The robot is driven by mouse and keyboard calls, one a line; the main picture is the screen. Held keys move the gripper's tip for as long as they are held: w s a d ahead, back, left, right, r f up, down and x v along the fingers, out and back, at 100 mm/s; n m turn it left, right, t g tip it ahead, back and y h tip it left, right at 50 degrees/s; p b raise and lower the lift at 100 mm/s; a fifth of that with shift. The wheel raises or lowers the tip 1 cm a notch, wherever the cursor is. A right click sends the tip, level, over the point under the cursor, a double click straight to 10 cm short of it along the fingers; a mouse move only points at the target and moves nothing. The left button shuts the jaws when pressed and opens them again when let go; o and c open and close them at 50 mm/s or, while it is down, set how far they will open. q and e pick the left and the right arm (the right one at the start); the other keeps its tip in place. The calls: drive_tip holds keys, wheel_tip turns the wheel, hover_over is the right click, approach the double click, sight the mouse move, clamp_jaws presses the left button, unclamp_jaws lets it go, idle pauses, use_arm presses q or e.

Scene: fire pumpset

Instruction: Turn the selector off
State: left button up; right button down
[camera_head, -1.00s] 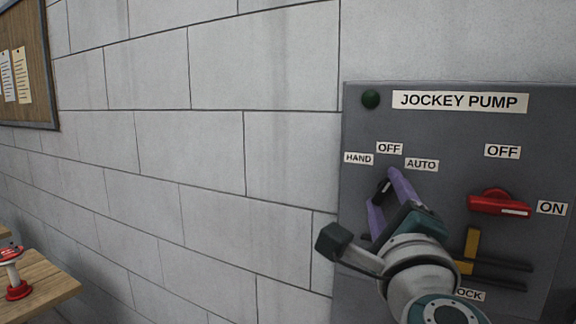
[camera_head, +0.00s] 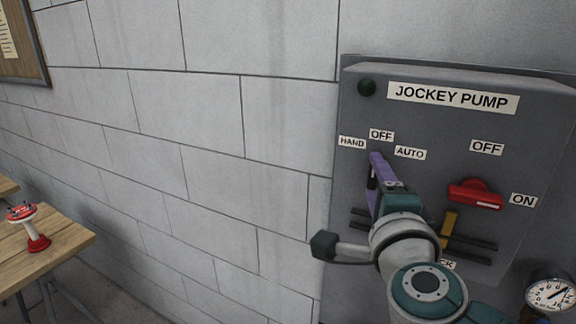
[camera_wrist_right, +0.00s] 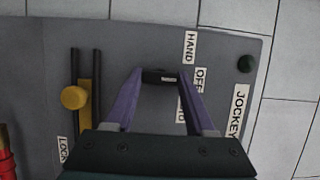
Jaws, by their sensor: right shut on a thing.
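The selector, a small black knob (camera_wrist_right: 160,76), sits on the grey jockey pump panel (camera_head: 420,132) below the HAND, OFF (camera_head: 381,135) and AUTO labels. In the right wrist view it lies between the two purple fingertips of my right gripper (camera_wrist_right: 160,73), which is shut on it. Its pale mark faces the OFF label (camera_wrist_right: 200,79). In the head view my right gripper (camera_head: 375,172) hides most of the knob. My left gripper is not in view.
A red switch (camera_head: 475,194) with OFF and ON labels is to the right. A yellow lever (camera_head: 449,226) in black slots is below it; it also shows in the wrist view (camera_wrist_right: 76,97). A gauge (camera_head: 549,294) is low right. A wooden table (camera_head: 75,240) stands left.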

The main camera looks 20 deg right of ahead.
drive_tip(key=shift+c, duration=1.2)
unclamp_jaws()
drive_tip(key=shift+s+a, duration=0.1)
drive_tip(key=b+v, duration=0.2)
drive_tip(key=v, duration=0.7)
drive_tip(key=shift+s, duration=0.35)
drive_tip(key=shift+a, duration=0.15)
